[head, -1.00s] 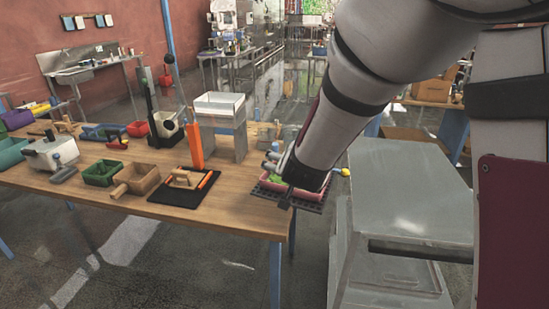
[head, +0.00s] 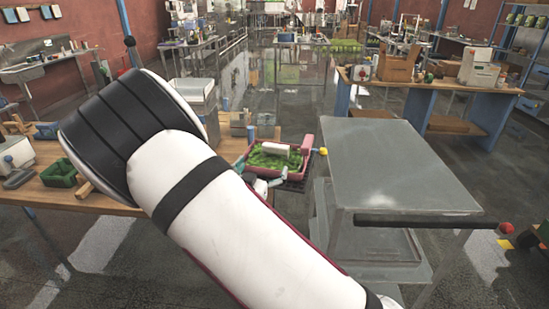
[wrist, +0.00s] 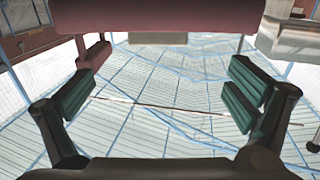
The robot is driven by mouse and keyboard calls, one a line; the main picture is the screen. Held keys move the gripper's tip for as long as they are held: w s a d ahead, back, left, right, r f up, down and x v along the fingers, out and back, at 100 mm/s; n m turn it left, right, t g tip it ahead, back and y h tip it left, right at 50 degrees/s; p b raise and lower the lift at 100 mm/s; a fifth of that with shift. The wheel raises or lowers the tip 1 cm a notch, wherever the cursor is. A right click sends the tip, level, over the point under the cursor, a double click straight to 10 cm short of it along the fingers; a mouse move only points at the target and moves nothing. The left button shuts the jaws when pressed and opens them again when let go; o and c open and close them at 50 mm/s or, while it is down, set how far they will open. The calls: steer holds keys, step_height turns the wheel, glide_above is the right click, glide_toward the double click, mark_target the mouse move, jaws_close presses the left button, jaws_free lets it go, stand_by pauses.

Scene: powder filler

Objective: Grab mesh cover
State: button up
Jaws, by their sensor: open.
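A pink tray (head: 302,158) with green contents (head: 272,158) and a pale bar in it sits at the right end of the wooden table. A dark slotted plate (head: 296,185) shows under it. I cannot tell for sure which thing is the mesh cover. My gripper (head: 258,184) is at the tray's near left side, partly hidden by my arm. In the wrist view my gripper (wrist: 160,92) is open, its green pads wide apart with nothing held.
A grey metal stand (head: 395,165) is right of the tray. My arm covers much of the wooden table (head: 75,195). A green bin (head: 58,172) is at left. Another table (head: 430,86) with boxes stands at the back right.

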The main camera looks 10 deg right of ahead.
mark_target(274, 148)
steer(key=x, duration=0.4)
steer(key=shift+w+d, duration=0.2)
steer(key=shift+w, duration=0.15)
steer(key=shift+p+x, duration=0.4)
steer(key=shift+x, duration=2.35)
steer(key=shift+d, duration=0.15)
steer(key=c, duration=1.2)
